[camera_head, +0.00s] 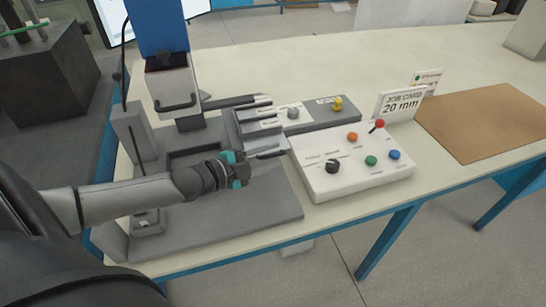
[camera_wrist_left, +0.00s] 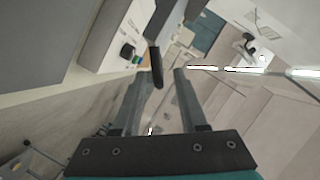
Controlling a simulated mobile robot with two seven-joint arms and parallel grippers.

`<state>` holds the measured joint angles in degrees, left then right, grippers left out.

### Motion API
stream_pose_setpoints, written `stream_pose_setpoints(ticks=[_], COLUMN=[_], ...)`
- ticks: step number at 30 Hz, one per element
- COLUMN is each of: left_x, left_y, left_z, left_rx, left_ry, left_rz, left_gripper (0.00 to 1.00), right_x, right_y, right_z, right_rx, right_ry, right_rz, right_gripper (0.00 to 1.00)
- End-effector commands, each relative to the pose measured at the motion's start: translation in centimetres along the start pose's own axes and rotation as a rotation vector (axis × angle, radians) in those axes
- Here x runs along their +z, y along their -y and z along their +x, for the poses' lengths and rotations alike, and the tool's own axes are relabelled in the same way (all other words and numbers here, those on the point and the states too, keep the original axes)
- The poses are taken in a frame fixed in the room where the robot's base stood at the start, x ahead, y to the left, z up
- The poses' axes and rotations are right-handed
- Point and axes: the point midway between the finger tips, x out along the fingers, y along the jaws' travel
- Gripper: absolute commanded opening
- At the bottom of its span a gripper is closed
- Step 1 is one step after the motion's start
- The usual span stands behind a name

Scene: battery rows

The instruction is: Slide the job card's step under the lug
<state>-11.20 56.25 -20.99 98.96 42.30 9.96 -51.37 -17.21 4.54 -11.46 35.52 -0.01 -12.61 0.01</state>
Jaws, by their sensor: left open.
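The white job card (camera_head: 400,104) stands at the back of the control box and reads "20 mm". A grey stepped block (camera_head: 257,124) with several steps lies on the grey base, left of the control box. A blue column (camera_head: 158,28) with a dark head and a bracket (camera_head: 176,104) stands at the back left; I cannot tell which part is the lug. My left gripper (camera_head: 266,156) is just in front of the stepped block, above the base. In the left wrist view its fingers (camera_wrist_left: 168,76) are apart with nothing clearly held. My right gripper is not in view.
The white control box (camera_head: 345,180) with coloured knobs is close to the right of my left gripper. A grey panel with a yellow knob (camera_head: 337,104) is behind it. A brown mat (camera_head: 490,117) lies at the right. The back of the table (camera_head: 300,62) is clear.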

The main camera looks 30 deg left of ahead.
Motion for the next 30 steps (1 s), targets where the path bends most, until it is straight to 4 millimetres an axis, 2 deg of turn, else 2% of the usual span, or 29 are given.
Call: stream_pose_setpoints(ticks=[6,14,25,30], left_x=[0.0,-0.02,-0.02,-0.02], left_y=[-0.02,0.0,0.0,0.0], left_z=[0.78,0.81,0.8,0.79], left_rx=[0.001,0.001,0.001,0.001], left_ry=[0.0,0.0,0.0,0.0], left_rz=[0.0,0.0,0.001,0.0], left_gripper=[0.42,0.42,0.02,0.0], right_x=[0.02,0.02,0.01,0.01], right_y=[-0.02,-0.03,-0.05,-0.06], right_z=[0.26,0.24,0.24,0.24], right_rx=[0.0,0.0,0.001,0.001], right_ry=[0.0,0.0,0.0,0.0], right_rz=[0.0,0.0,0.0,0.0], right_gripper=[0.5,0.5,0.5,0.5])
